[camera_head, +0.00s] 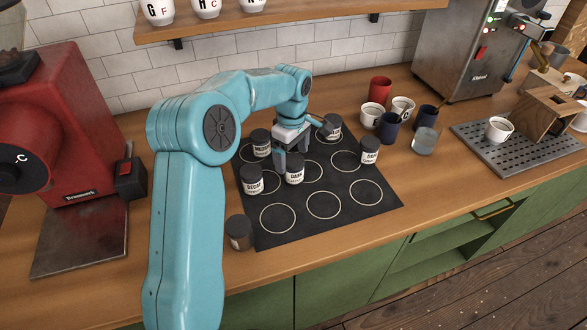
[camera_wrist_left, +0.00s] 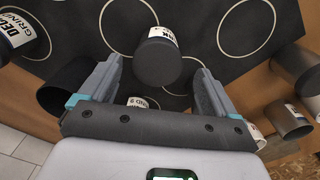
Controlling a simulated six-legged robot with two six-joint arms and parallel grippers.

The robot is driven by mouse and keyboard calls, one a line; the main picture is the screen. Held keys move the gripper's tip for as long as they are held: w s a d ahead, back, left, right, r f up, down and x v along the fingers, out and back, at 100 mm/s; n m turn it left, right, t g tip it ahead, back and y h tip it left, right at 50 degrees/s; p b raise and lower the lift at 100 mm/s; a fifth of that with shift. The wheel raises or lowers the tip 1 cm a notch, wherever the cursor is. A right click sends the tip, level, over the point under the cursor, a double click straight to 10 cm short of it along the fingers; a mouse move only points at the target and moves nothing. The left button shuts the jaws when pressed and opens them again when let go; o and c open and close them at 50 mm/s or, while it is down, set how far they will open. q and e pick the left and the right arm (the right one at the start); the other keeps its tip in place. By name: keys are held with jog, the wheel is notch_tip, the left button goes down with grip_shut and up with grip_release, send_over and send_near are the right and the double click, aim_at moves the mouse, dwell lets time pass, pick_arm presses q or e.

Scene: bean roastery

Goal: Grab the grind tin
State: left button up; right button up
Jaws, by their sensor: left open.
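Several dark-lidded tins with white labels stand on a black mat (camera_head: 282,229) with ring outlines. The tin labelled DARK (camera_head: 294,172) is just in front of my left gripper (camera_head: 303,144). In the left wrist view a dark-lidded tin (camera_wrist_left: 160,60) lies between the open fingers of my left gripper (camera_wrist_left: 158,68), with a gap on each side. A MEDIUM tin (camera_head: 262,145) stands behind. Two more tins stand farther right. My right gripper is out of view.
A dark jar (camera_head: 239,235) stands at the mat's front left corner. Cups (camera_head: 372,115) and a glass (camera_head: 424,141) crowd the back right. A red grinder (camera_head: 82,130) stands left. Front right of the mat is clear. A shelf (camera_head: 290,22) runs above.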

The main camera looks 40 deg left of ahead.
aim_at(293, 159)
pick_arm(q)
jog(key=shift+s+f, duration=0.1)
jog(key=shift+f, duration=0.25)
jog(key=f, duration=0.2)
jog(key=f+p, duration=0.1)
jog(key=f, duration=0.1)
jog(key=shift+w+f, duration=0.1)
jog(key=shift+w, duration=0.25)
jog(key=shift+s+f, duration=0.15)
jog(key=shift+f, duration=0.1)
jog(key=c, duration=1.1)
jog(key=shift+c, duration=0.2)
jog(key=shift+r, duration=0.1)
